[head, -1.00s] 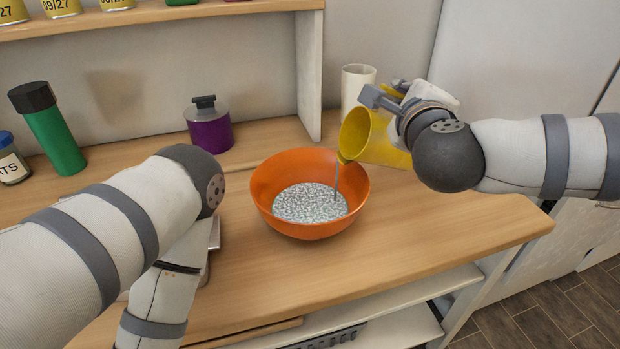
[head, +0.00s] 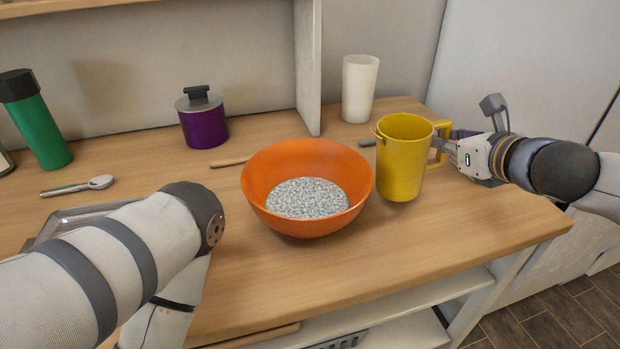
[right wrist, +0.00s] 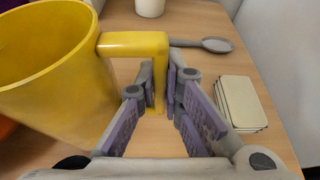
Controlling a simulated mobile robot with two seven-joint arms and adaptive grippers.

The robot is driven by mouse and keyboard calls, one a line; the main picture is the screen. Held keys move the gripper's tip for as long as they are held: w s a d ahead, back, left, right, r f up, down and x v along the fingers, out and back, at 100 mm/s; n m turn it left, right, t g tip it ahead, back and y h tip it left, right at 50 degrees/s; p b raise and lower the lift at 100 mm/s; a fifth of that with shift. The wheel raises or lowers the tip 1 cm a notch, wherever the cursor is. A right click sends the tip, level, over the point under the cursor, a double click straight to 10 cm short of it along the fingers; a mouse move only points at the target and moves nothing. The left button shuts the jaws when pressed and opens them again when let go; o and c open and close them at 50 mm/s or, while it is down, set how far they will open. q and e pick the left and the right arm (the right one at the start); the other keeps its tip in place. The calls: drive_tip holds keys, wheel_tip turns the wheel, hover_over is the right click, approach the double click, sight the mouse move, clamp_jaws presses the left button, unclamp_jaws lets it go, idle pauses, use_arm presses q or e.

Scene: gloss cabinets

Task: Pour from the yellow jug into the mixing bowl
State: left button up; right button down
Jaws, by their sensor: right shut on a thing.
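The orange mixing bowl (head: 285,215) stands on the wooden counter, with grey-white speckled contents (head: 307,197) in its bottom. The yellow jug (head: 402,168) is upright just right of the bowl; I cannot tell whether its base touches the counter. My right gripper (head: 446,143) is shut on the jug's handle from the right. The right wrist view shows the fingers (right wrist: 160,95) around the yellow handle (right wrist: 135,42) and the jug (right wrist: 55,75) at left, its visible inside wall bare. My left arm enters at the left; its gripper does not show.
A white cup (head: 359,90) stands behind the jug. A purple pot (head: 204,122), a green bottle (head: 46,132) and a metal spoon (head: 78,187) are at the left. Light rectangular pieces (right wrist: 240,101) lie right of the gripper. The counter's front right is clear.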

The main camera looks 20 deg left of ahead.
sight(442, 160)
drive_tip(key=f, duration=0.3)
drive_tip(key=shift+w+d+m+b, duration=0.3)
drive_tip(key=shift+d+m+b, duration=0.05)
drive_tip(key=shift+m, duration=0.05)
drive_tip(key=shift+r, duration=0.45)
use_arm(q)
drive_tip(key=shift+s+f, duration=0.4)
drive_tip(key=shift+f, duration=0.15)
use_arm(e)
wheel_tip(442, 160, up, 4)
drive_tip(key=shift+f+p, duration=0.2)
drive_tip(key=shift+p, duration=1.05)
drive_tip(key=shift+f, duration=0.4)
use_arm(q)
drive_tip(key=shift+w+r, duration=0.8)
drive_tip(key=shift+r, duration=0.2)
use_arm(e)
drive_tip(key=shift+r, duration=0.1)
